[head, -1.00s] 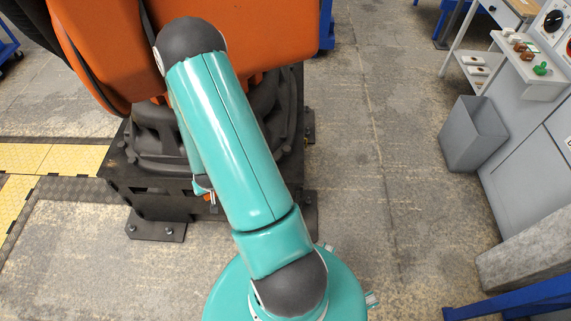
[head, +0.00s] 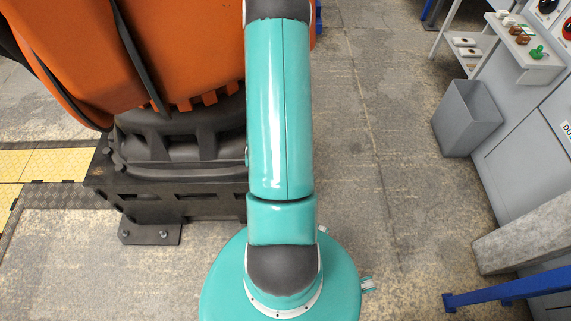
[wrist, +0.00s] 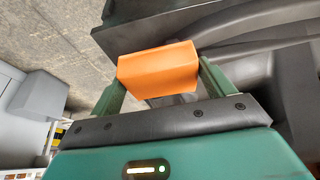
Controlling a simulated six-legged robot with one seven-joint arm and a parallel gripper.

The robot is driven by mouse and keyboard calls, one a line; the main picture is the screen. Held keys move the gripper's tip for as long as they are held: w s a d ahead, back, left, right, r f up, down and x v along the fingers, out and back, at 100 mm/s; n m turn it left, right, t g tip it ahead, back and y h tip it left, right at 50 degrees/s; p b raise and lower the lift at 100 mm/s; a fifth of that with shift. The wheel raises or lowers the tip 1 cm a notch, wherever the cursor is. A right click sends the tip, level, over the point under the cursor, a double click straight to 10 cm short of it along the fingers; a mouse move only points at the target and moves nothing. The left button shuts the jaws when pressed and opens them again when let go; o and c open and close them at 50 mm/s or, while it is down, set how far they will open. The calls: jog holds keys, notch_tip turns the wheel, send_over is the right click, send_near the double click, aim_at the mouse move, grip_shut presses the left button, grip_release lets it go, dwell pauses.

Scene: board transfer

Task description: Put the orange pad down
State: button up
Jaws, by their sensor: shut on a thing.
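The orange pad (wrist: 158,72) is a small block with a flat face. In the wrist view it sits between the two green fingers of my gripper (wrist: 158,82). The gripper is shut on it, one finger at each side. Behind the pad are dark parts of a machine; I cannot tell whether the pad touches them. In the head view neither the pad nor the gripper shows, only my teal arm reaching up and out of the picture.
A large orange machine (head: 190,50) on a black base (head: 175,190) stands close at the left. On the right, a grey bin (head: 468,117) stands below a small shelf (head: 528,62) with several small items. A blue bar (head: 510,291) is at the lower right. Grey floor between is clear.

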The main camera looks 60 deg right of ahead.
jog(key=d, duration=0.1)
jog(key=s+d+f, duration=0.1)
jog(key=s+d, duration=0.1)
jog(key=shift+d+f, duration=0.4)
jog(key=d+f, duration=0.1)
jog(key=f, duration=0.1)
jog(key=s+d+f, duration=0.1)
jog(key=d, duration=0.1)
jog(key=s+d+f, duration=0.1)
jog(key=f, duration=0.1)
jog(key=shift+d+f, duration=0.15)
jog(key=shift+f, duration=0.15)
jog(key=shift+d+f, duration=0.15)
jog(key=shift+f, duration=0.75)
jog(key=shift+d+f, duration=0.1)
jog(key=shift+f, duration=0.75)
jog(key=shift+f, duration=0.1)
jog(key=o, duration=1)
jog(key=shift+c, duration=0.2)
jog(key=v, duration=1.2)
